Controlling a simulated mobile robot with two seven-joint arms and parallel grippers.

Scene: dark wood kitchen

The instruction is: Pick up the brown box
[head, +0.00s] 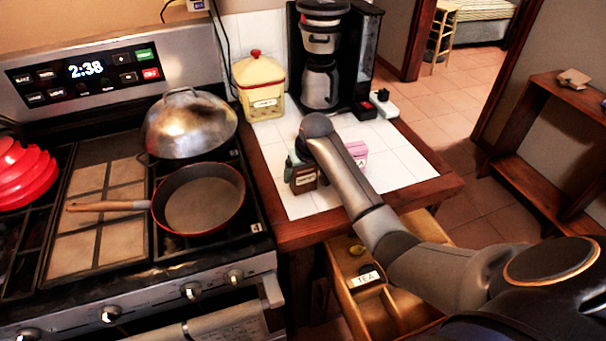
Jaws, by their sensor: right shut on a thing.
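The brown box (304,181) is small and has a pale label. It is at the front left of the white tiled counter (395,150), near the stove side. My right arm reaches in from the right, and its right gripper (302,163) is at the top of the brown box, shut on it. The wrist and forearm hide most of the fingers. I cannot tell whether the box touches the tiles. A dull green item (291,160) shows just behind the box. My left gripper is not in view.
A pink box (358,152) is right of my wrist. Behind stand a yellow canister (259,84) and a coffee maker (322,60). Left is the stove with a pan (204,199) and a domed lid (189,124). Below the counter, an open drawer (407,310) holds a TEA-labelled item (364,281).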

